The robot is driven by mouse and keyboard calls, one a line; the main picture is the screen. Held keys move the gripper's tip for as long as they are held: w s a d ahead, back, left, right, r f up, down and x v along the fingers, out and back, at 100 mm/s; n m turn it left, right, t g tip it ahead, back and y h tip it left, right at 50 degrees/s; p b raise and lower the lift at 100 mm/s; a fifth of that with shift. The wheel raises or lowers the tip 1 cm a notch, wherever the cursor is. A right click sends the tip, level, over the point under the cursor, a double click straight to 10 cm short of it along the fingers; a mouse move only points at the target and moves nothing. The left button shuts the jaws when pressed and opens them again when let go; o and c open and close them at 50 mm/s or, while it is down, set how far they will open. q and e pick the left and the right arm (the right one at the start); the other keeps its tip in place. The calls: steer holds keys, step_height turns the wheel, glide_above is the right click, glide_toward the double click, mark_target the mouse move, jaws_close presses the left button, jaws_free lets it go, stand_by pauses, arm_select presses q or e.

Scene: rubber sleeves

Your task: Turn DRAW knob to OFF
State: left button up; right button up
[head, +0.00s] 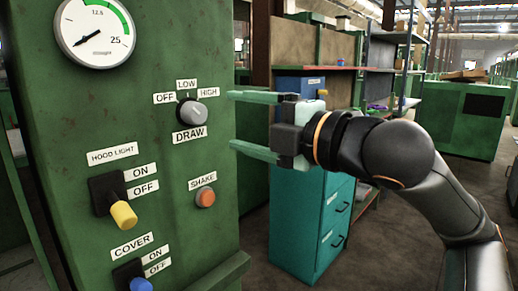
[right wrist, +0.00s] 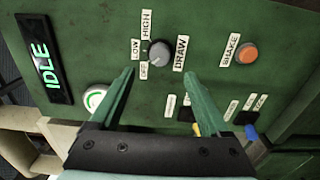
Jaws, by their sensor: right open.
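The DRAW knob (head: 192,112) is a grey round dial on the green panel (head: 90,215). Labels OFF, LOW and HIGH stand around its upper side, and the DRAW label (head: 189,135) is below it. I cannot tell for certain which label its pointer faces. My right gripper (head: 232,121) is open and empty, to the right of the knob in the head view, its fingers directed toward the panel. In the right wrist view the knob (right wrist: 158,53) appears beyond the fingertips, roughly centred between them and not touched. My left gripper is not in view.
An orange SHAKE button (head: 205,197) is below the knob. The yellow HOOD LIGHT switch (head: 123,214) and blue COVER switch (head: 140,285) are lower left. A round gauge (head: 94,33) is above. A teal cabinet (head: 305,225) stands behind my right arm.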

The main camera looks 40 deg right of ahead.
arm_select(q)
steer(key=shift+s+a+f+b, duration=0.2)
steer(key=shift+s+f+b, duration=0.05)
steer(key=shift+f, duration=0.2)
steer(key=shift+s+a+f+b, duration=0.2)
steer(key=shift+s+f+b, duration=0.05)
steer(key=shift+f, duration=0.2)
arm_select(e)
steer(key=s, duration=0.3)
steer(key=shift+d, duration=0.1)
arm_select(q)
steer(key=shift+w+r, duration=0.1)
